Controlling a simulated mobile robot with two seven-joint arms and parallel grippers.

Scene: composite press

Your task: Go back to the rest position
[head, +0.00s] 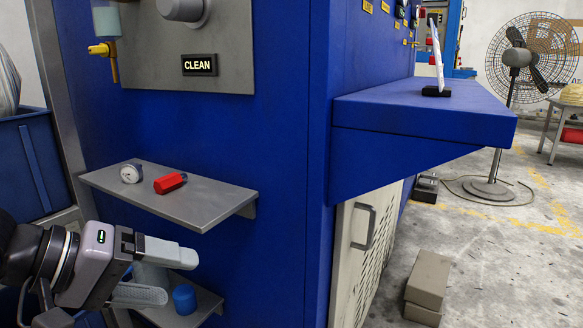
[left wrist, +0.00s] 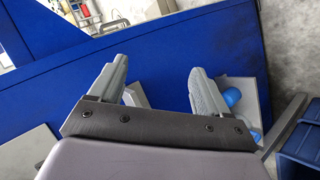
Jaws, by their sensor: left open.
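My left gripper (head: 172,272) comes in from the left of the head view, in front of the blue press (head: 220,125). Its two grey fingers are apart with nothing between them. It is below the front edge of the upper grey shelf (head: 205,213) and over part of the lower shelf (head: 208,300). The left wrist view also shows the open, empty fingers (left wrist: 155,88) against the blue press side. My right gripper is not in view.
The upper shelf holds a white round gauge (head: 130,173) and a red object (head: 170,182). A blue cylinder (head: 185,299) stands on the lower shelf, close to my fingers. A blue ledge (head: 425,112) juts out at right. Grey blocks (head: 428,279) lie on the floor. A blue bin (head: 30,165) stands at left.

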